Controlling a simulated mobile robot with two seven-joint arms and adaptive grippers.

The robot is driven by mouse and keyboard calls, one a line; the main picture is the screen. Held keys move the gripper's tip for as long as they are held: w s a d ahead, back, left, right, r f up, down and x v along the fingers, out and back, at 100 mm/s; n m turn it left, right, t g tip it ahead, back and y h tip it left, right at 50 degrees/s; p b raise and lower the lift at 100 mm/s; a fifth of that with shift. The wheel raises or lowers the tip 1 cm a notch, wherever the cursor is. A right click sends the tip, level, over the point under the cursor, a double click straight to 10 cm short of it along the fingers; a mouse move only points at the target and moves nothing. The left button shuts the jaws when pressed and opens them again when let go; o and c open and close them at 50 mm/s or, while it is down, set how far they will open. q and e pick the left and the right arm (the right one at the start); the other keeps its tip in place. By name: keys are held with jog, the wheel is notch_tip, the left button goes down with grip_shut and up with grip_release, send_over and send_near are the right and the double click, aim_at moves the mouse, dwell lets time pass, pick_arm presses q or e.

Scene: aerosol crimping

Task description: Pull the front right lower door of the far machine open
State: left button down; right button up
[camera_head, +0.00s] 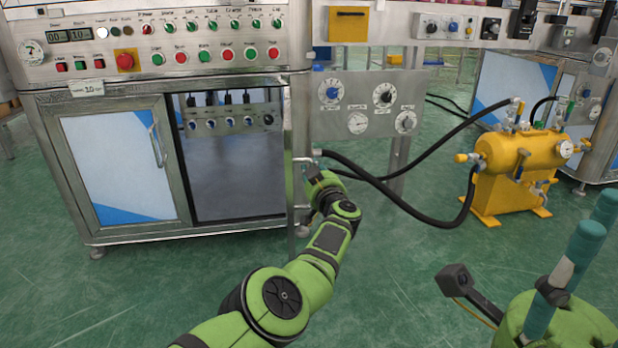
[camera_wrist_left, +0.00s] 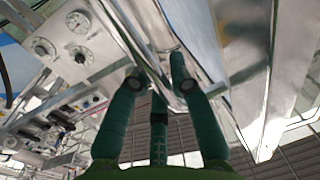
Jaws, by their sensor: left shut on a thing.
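The machine's lower cabinet (camera_head: 100,240) stands at the left in the head view. Its left door (camera_head: 115,160) is shut. The right doorway (camera_head: 235,170) stands open, with knobs and a grey inside showing. The right door is swung outward and seen nearly edge-on at the cabinet's right side; its bar handle (camera_head: 303,160) shows there. My left gripper (camera_head: 312,172) is shut on this handle, its fingertips partly hidden by the wrist. In the left wrist view, the fingers (camera_wrist_left: 162,84) close at the handle beside the door panel (camera_wrist_left: 190,25). My right gripper (camera_head: 598,222) is open and empty at lower right.
A gauge panel (camera_head: 370,108) stands right of the cabinet, near my left wrist. Black hoses (camera_head: 400,200) run from there to a yellow tank (camera_head: 520,155). Another machine (camera_head: 590,110) stands at far right. The green floor (camera_head: 150,300) in front is clear.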

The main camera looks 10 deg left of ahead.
pick_arm(q)
jog(key=shift+s+d+f, duration=0.1)
jog(key=shift+d+f, duration=0.3)
jog(key=shift+d, duration=0.25)
jog(key=c, duration=1.2)
grip_release()
jog(key=shift+o, duration=0.4)
jog(key=shift+s+r, duration=0.1)
jog(key=shift+r, duration=0.15)
jog(key=shift+a+r, duration=0.2)
